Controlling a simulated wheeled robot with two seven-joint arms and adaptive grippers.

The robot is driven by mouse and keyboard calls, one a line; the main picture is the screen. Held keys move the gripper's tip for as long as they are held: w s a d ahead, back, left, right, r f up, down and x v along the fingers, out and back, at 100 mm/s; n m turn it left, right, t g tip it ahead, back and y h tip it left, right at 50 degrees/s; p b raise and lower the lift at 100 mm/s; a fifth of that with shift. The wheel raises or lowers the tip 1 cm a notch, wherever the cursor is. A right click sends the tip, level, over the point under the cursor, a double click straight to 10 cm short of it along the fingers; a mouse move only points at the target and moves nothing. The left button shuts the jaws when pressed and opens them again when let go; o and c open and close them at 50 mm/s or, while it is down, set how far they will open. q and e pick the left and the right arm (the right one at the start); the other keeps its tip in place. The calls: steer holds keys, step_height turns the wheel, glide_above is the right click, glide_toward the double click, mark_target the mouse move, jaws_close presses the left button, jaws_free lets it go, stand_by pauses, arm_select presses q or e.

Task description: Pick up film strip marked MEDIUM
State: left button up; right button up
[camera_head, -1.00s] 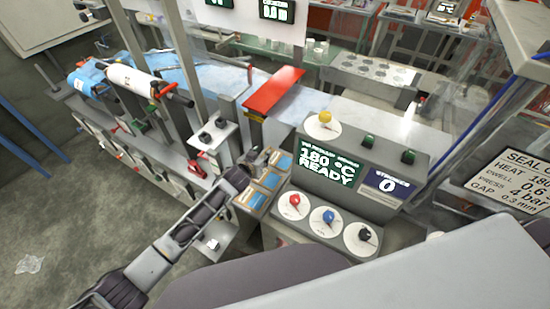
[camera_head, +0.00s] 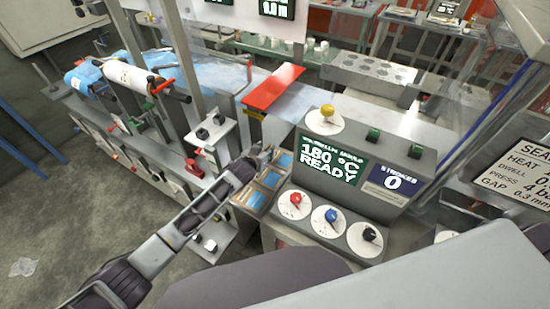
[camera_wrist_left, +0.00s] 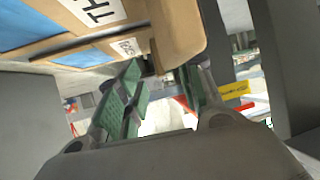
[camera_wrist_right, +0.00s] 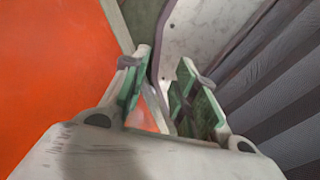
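A tan tray (camera_head: 237,191) with blue film strips (camera_head: 269,178) in several compartments stands left of the control console. In the left wrist view the tray wall (camera_wrist_left: 178,30) fills the top, with blue film (camera_wrist_left: 85,56) and a cut-off label starting "TH" (camera_wrist_left: 97,10). A smaller label (camera_wrist_left: 126,47) is unreadable. No strip marked MEDIUM can be made out. My left gripper (camera_head: 262,154) is at the tray's far left corner. Its fingers (camera_wrist_left: 162,88) are apart below the tray's edge, with no strip visible between them. My right gripper (camera_wrist_right: 166,88) is open and empty, out of the head view.
The grey console (camera_head: 405,203) with dials and a "180 °C READY" screen (camera_head: 329,161) stands close right of the tray. A red bar (camera_head: 273,88) lies behind it. Film rolls (camera_head: 130,78) hang at the left. An orange panel (camera_wrist_right: 55,75) is close beside my right gripper.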

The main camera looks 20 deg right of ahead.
arm_select(q)
steer(key=shift+w+d+f+b, duration=0.35)
steer(key=shift+w+b, duration=0.2)
steer(key=shift+b, duration=0.1)
jaws_close()
stand_by(0.4)
